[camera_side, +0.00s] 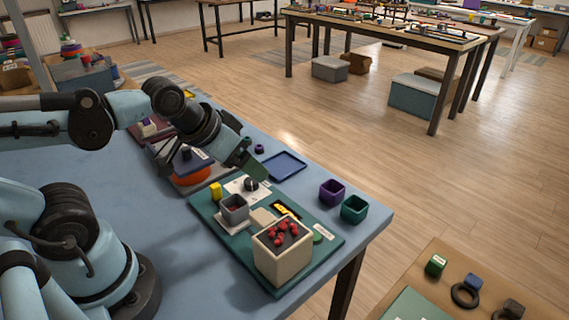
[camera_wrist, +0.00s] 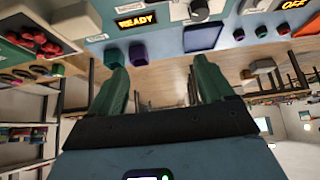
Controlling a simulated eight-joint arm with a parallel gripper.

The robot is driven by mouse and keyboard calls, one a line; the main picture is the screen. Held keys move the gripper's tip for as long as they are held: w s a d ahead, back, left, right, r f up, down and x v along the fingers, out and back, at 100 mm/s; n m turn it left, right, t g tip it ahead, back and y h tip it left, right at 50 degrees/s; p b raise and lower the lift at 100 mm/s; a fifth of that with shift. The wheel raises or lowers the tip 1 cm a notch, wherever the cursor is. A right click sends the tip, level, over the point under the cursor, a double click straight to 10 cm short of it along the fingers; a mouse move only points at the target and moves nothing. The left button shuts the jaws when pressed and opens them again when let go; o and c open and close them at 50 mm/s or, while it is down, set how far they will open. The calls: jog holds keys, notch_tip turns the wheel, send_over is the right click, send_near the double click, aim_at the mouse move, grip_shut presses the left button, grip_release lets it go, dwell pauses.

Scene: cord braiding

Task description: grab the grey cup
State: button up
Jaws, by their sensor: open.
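The grey cup (camera_side: 234,208) is small and square and stands on a pale pad on the green board (camera_side: 210,215) in the side view. Something dark reddish shows inside it. I cannot make the cup out in the wrist view. My gripper (camera_side: 258,171) is above and to the right of the cup, apart from it, over the far part of the board. In the wrist view my gripper (camera_wrist: 160,66) has its two green fingers spread wide with nothing between them.
A cream box (camera_side: 282,260) of red balls stands near the cup. A black knob (camera_side: 251,184) and yellow block (camera_side: 215,192) are behind it. Purple (camera_side: 332,192) and green (camera_side: 354,208) cups stand by the table edge. A blue tray (camera_side: 284,166) lies behind.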

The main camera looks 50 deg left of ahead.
jog(key=g, duration=0.7)
send_over(234, 203)
jog(key=d, duration=0.2)
jog(key=shift+s+a+f, duration=0.1)
jog(key=shift+s+f, duration=0.05)
jog(key=shift+f, duration=2.65)
jog(key=shift+s+f, duration=0.2)
jog(key=shift+f, duration=0.55)
jog(key=shift+s+f, duration=0.15)
jog(key=shift+f, duration=1.7)
